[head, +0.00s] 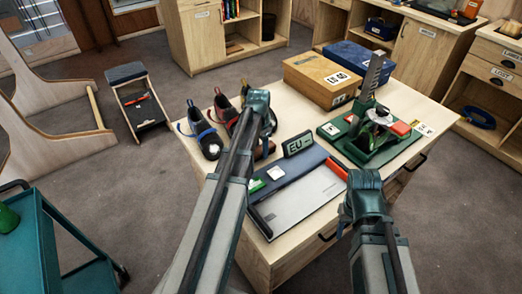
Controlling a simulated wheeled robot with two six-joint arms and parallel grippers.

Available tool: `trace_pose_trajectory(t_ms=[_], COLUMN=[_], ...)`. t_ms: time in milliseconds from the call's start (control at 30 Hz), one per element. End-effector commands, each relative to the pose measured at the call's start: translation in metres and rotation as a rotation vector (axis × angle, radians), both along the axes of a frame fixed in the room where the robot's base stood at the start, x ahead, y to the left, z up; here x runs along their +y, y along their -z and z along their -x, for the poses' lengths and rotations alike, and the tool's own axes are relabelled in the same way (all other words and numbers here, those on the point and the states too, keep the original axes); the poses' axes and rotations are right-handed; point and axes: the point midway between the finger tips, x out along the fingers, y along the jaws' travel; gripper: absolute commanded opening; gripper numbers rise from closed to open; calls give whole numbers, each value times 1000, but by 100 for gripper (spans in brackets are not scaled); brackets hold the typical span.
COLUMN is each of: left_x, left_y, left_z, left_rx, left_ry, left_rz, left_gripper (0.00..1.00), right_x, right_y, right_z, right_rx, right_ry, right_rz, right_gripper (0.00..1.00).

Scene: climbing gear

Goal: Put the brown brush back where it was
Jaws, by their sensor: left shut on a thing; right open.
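My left gripper (258,101) is over the back left part of the wooden table, above climbing shoes. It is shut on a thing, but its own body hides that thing. I cannot make out the brown brush anywhere in this view. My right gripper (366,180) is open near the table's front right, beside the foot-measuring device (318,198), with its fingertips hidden. I see nothing held in it.
Climbing shoes (204,138) stand at the table's left. A wooden box (322,76), a blue box (354,61) and a green device (372,138) fill the back and right. A small step bench (135,98) and a teal cart (62,245) stand left. Open floor lies between.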

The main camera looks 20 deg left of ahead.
Motion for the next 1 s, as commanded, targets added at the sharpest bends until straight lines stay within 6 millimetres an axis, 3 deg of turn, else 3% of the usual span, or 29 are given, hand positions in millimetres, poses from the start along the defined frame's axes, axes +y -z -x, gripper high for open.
trace_pose_trajectory(t_ms=[100, 133, 267, 667, 1000], left_x=[0, 0, 0, 0, 1], left_y=[5, 3, 3, 0, -29], left_z=[0, 0, 0, 0, 1], left_rx=[0, 0, 0, 0, 0], left_ry=[0, 0, 0, 0, 0], left_rz=[0, 0, 0, 0, 0], left_gripper=[7, 57, 80, 82, 82], right_x=[0, 0, 0, 0, 0], right_y=[5, 3, 3, 0, -29], right_z=[0, 0, 0, 0, 0], right_rx=[0, 0, 0, 0, 0], right_ry=[0, 0, 0, 0, 0], right_rz=[0, 0, 0, 0, 0], right_gripper=[50, 50, 50, 50, 50])
